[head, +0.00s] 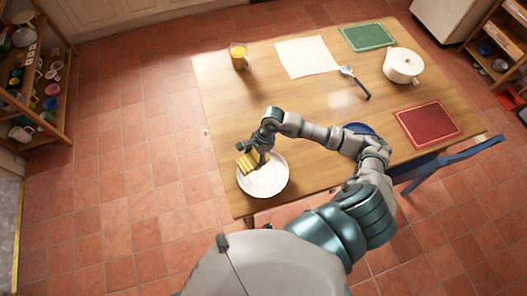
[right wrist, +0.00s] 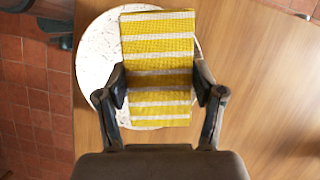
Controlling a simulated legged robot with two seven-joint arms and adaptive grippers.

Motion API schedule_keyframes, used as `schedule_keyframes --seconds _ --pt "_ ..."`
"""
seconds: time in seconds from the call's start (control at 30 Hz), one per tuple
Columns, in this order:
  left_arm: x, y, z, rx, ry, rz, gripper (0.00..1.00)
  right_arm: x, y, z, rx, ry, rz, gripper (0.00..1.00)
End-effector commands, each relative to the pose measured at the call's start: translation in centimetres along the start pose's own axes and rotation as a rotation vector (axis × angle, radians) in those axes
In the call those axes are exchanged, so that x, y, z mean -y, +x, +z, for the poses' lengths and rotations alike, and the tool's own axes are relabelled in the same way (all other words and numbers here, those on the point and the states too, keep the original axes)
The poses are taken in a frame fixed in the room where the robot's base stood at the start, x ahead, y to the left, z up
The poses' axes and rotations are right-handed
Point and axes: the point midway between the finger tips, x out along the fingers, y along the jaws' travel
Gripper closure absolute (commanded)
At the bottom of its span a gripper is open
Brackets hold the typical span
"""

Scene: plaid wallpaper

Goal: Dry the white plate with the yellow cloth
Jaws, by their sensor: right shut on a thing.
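The white plate (head: 264,182) lies on the wooden table near its front left corner. It shows pale specks in the right wrist view (right wrist: 97,60). The yellow cloth, with white stripes (head: 246,164), is folded into a rectangular pad. In the right wrist view the cloth (right wrist: 158,50) covers the middle and right of the plate. My right gripper (right wrist: 160,84) is shut on the cloth, one finger at each long side, over the plate. In the head view my right gripper (head: 262,156) hides part of the cloth. I cannot tell how firmly the cloth touches the plate. My left gripper is not in view.
On the table (head: 210,90) are an orange drink (head: 239,56), a white mat (head: 306,57), a green mat (head: 368,37), a white pot (head: 403,65), a spoon (head: 355,82) and a red mat (head: 428,124). A blue dish (head: 359,128) is partly behind my arm. A blue chair (head: 450,158) stands right.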

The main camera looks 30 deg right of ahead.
Motion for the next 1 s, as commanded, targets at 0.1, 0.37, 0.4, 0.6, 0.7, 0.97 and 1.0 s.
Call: schedule_keyframes --seconds 0.1,0.37,0.4,0.6,0.7,0.97,1.0 --pt "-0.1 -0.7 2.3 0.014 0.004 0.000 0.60 -1.1 -1.4 -1.2 0.001 0.176 -0.068 0.60" --pt "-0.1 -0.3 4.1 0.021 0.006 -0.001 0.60 -1.5 -1.6 -2.5 0.003 0.314 -0.125 0.60" --pt "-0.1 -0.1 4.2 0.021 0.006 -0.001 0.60 -1.6 -1.3 -2.6 0.003 0.315 -0.125 0.60" --pt "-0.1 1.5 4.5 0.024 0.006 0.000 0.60 -1.6 1.1 -3.5 0.002 0.313 -0.123 0.60" --pt "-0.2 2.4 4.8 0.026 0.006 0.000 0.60 -1.6 2.3 -4.0 0.002 0.312 -0.123 0.60" --pt "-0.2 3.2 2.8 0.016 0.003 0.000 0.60 -1.5 4.1 -4.8 0.002 0.311 -0.124 0.60" --pt "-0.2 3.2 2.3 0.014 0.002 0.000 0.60 -1.5 4.3 -4.9 0.002 0.311 -0.124 0.60"
